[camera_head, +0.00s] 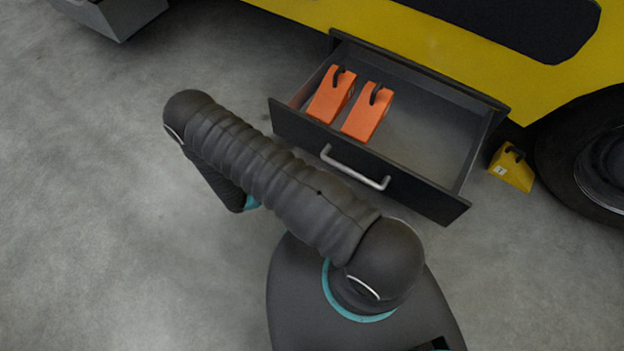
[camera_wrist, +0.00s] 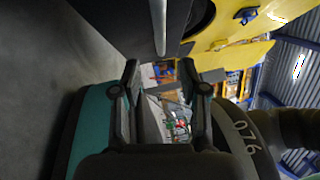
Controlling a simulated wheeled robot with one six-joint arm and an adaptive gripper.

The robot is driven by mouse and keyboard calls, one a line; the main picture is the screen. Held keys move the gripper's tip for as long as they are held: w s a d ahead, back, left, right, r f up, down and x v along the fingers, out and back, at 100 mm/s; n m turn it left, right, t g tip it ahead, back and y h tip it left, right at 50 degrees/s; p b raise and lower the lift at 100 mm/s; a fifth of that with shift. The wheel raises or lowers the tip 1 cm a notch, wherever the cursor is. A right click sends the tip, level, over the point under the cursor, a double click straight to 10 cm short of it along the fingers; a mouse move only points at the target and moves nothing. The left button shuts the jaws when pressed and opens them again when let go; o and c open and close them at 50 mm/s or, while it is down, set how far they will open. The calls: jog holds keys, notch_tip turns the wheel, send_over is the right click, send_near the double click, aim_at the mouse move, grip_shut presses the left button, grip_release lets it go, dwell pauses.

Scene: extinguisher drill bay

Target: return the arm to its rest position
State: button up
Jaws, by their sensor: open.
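My arm (camera_head: 270,180) is bent across the middle of the head view, in front of the open drawer. Its gripper end is hidden there behind the arm links. In the wrist view my gripper (camera_wrist: 160,76) is open, with its two fingers apart and nothing between them. A dark panel with a pale bar handle (camera_wrist: 160,28) shows beyond the fingertips, apart from them; it appears to be the drawer front.
The drawer (camera_head: 420,185) stands open from the yellow vehicle (camera_head: 440,45), holding two orange chocks (camera_head: 332,95) (camera_head: 368,113). A yellow chock (camera_head: 511,168) stands beside the tyre (camera_head: 590,160). A grey box (camera_head: 108,15) is at the upper left. The floor at left is clear.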

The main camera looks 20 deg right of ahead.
dwell(0.4)
jog(key=s+m+g+y, duration=0.4)
jog(key=s+m, duration=0.2)
jog(key=m, duration=0.5)
jog(key=w+a+r+m+y, duration=0.1)
jog(key=a+r+m+y, duration=0.2)
jog(key=r+m+y, duration=0.4)
jog(key=w+a+r+m+y, duration=0.25)
jog(key=r+m, duration=0.35)
jog(key=r, duration=0.3)
jog(key=s+d+r+m+t+y, duration=0.2)
jog(key=r+m+t, duration=0.1)
jog(key=r, duration=0.6)
jog(key=s+d+r+m+t+y, duration=0.2)
jog(key=r+t, duration=0.3)
jog(key=r, duration=0.5)
jog(key=s+d+r+m+t+y, duration=0.1)
jog(key=d+r+m+t+y, duration=0.1)
jog(key=r, duration=0.7)
jog(key=shift+s+d+r+m+t, duration=0.15)
jog(key=shift+s+r+m+t, duration=0.25)
jog(key=shift+m+t, duration=0.65)
